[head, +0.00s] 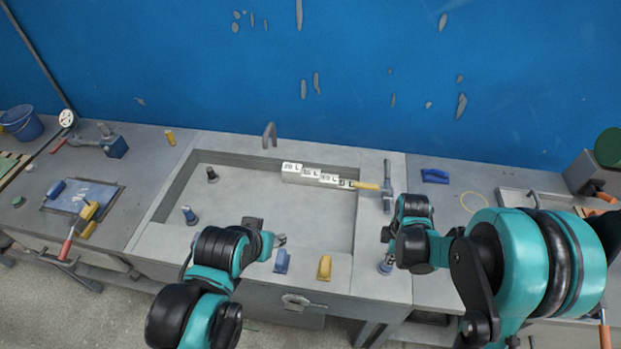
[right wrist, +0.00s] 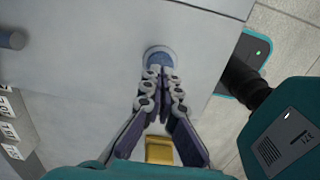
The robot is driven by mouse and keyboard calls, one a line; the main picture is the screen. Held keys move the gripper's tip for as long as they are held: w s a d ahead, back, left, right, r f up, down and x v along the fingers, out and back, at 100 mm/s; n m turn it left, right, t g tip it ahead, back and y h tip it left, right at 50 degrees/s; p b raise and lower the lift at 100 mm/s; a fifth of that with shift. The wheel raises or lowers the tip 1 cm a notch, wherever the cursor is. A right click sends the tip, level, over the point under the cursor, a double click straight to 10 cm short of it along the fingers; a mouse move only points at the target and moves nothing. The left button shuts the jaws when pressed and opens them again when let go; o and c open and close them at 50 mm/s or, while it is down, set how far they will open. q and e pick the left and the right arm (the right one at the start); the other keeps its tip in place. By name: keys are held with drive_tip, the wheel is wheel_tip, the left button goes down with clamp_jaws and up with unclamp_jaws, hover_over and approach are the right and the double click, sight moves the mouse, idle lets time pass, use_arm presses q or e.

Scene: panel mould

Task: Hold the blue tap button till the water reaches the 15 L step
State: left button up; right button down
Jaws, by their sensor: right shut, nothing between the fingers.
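The blue tap button (right wrist: 160,56) is a round button in a pale ring on the grey surface; it also shows in the head view (head: 386,267). My right gripper (right wrist: 161,76) is shut and empty, its fingertips over the button's near edge; I cannot tell whether they press it. The step block (head: 311,173) stands at the basin's back right, labelled 20 L, 15 L and lower. The tap (head: 270,134) is at the back rim. The basin (head: 250,190) looks grey inside; no water line is clear. My left gripper (head: 279,241) is over the basin's front; its fingers are too small to judge.
A blue block (head: 282,261) and a yellow block (head: 324,268) are at the basin's front rim. A hammer (head: 387,185) lies on the right rim. Tools crowd the left bench; a yellow ring (head: 473,202) lies right.

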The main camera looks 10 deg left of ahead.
drive_tip(key=shift+f, duration=0.2)
drive_tip(key=shift+f+b, duration=1)
drive_tip(key=shift+b, duration=0.1)
idle(6.7)
